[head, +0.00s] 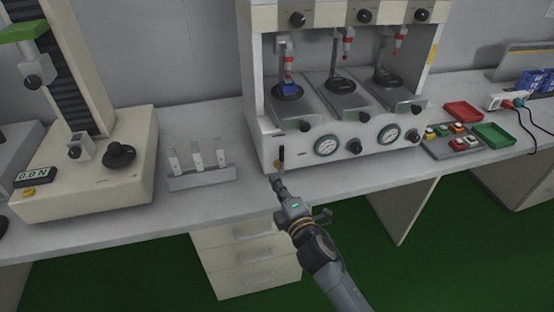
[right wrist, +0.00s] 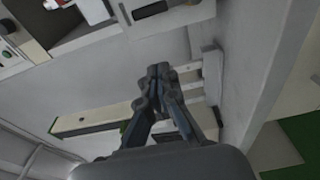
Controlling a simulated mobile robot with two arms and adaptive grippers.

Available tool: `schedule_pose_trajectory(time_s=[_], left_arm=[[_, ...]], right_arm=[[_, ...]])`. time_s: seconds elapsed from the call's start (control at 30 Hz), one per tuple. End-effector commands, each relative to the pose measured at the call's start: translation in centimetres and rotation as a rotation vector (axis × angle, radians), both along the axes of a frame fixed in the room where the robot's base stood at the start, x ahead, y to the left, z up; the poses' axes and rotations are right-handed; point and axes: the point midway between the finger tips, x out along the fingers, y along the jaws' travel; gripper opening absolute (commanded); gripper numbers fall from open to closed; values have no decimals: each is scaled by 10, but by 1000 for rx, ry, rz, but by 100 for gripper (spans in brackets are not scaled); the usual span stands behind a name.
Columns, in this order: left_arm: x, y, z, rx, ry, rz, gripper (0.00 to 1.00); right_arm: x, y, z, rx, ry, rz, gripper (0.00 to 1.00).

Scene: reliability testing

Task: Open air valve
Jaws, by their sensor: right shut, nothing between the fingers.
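The test machine (head: 300,140) stands on the bench with a small upright black lever (head: 281,154) at the lower left of its front panel. A brass-coloured part shows just below the lever; I take these to be the air valve. My right gripper (head: 275,179) is just below and in front of it, with its fingers shut and empty. A small gap seems to lie between fingertips and lever; contact cannot be told. In the right wrist view the shut fingers (right wrist: 160,73) show, but I cannot make out the lever there. My left gripper is not in view.
A rack of white strips (head: 202,180) stands left of the gripper. A tensile tester (head: 95,180) is further left. Gauges and black knobs line the machine's front. A button box (head: 455,142) and red and green trays are at right. The bench front edge passes under my right arm.

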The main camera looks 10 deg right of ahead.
Motion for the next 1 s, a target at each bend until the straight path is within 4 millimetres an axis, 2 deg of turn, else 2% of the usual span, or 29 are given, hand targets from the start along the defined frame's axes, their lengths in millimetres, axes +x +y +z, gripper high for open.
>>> schedule_pose_trajectory(time_s=[0.17,0.63,0.67,0.7,0.8,1.0], left_arm=[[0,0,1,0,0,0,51],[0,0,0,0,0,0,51],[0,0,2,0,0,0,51],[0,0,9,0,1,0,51],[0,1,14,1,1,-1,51],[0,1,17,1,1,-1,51]], right_arm=[[13,2,1,2,-1,-1,0],[99,18,0,3,1,0,0],[102,17,0,3,2,0,0],[98,5,2,-2,4,-2,0],[94,-9,1,-1,3,-2,0],[92,-21,0,2,2,-1,0]])
